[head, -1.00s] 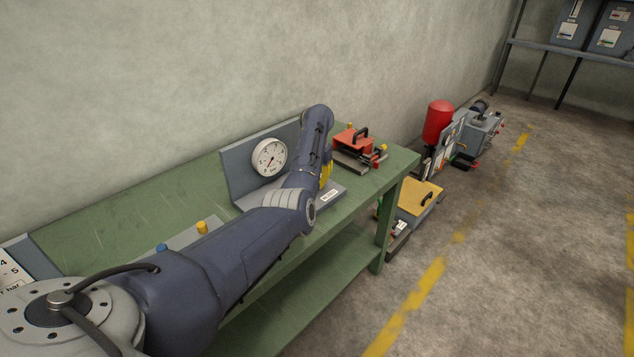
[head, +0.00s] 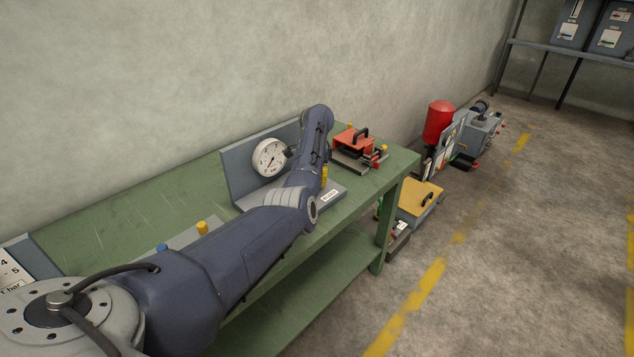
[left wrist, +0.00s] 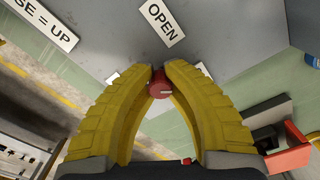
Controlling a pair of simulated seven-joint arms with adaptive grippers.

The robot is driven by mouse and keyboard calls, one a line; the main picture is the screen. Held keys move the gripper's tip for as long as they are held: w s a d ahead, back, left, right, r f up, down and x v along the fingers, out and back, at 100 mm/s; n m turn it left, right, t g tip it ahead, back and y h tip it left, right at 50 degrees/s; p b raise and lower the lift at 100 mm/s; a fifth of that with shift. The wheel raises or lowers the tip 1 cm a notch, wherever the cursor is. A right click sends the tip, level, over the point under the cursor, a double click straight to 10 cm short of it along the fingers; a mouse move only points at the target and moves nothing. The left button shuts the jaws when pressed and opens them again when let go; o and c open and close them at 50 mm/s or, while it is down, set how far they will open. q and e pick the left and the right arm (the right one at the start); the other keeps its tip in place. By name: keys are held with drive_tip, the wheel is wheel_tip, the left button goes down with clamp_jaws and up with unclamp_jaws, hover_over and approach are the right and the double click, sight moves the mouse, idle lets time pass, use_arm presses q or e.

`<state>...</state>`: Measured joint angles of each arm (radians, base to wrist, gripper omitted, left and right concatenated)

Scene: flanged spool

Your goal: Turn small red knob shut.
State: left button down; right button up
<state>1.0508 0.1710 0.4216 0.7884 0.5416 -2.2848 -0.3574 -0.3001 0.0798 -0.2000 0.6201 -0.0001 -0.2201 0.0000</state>
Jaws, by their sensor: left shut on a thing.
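The small red knob (left wrist: 159,88) shows in the left wrist view, between the tips of my left gripper's two yellow fingers (left wrist: 161,72). The fingers are shut on it from both sides. A light line crosses the knob's face. An "OPEN" label (left wrist: 162,22) is on the grey panel just above the knob. In the head view my left arm reaches over the green bench to the grey gauge stand (head: 237,172). One yellow finger of my left gripper (head: 325,175) shows there, and the arm hides the knob. My right gripper is not in view.
A white dial gauge (head: 269,157) stands on the panel left of my wrist. A red box with a black handle (head: 353,140) sits close by on the right of the bench (head: 110,210).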

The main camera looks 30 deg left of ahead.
use_arm(q)
drive_tip(key=m, duration=0.5)
drive_tip(key=shift+a+m, duration=0.2)
drive_tip(key=shift+m, duration=0.1)
idle(0.5)
drive_tip(key=c, duration=1.6)
unclamp_jaws()
drive_tip(key=shift+s+a, duration=0.1)
drive_tip(key=shift+a, duration=0.05)
drive_tip(key=o, duration=0.4)
drive_tip(key=shift+c, duration=0.2)
drive_tip(key=shift+d, duration=0.2)
drive_tip(key=shift+r, duration=0.65)
wheel_tip(320, 180, up, 11)
drive_tip(key=shift+f, duration=0.15)
